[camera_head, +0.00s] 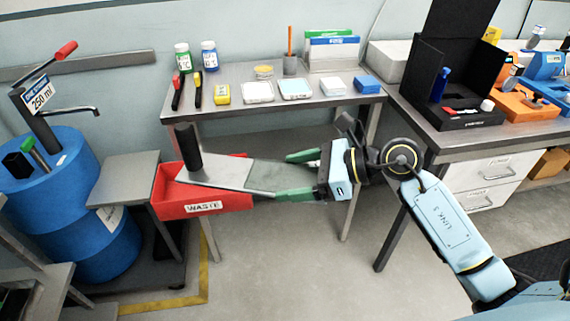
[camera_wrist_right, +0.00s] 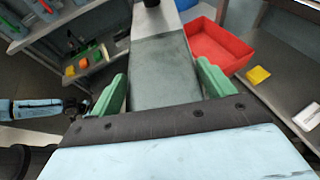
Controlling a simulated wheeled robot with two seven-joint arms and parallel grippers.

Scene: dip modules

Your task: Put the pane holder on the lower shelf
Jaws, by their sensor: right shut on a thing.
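The pane holder (camera_head: 215,173) is a flat grey plate with an upright black cylindrical handle at its far end. My right gripper (camera_head: 298,176) has its green fingers shut on the plate's near end and holds it level in the air. In the right wrist view, the pane holder (camera_wrist_right: 163,72) runs straight ahead between the green fingers (camera_wrist_right: 165,88). A shelf unit (camera_wrist_right: 60,28) stands at the left of that view, and its lower shelf (camera_wrist_right: 108,72) carries small coloured items.
A red waste bin (camera_head: 203,202) is beneath and behind the plate. The grey table (camera_head: 220,103) behind holds bottles and several small items. A blue drum (camera_head: 100,235) and small side stand (camera_head: 125,178) are on the left. The floor in front (camera_head: 300,260) is clear.

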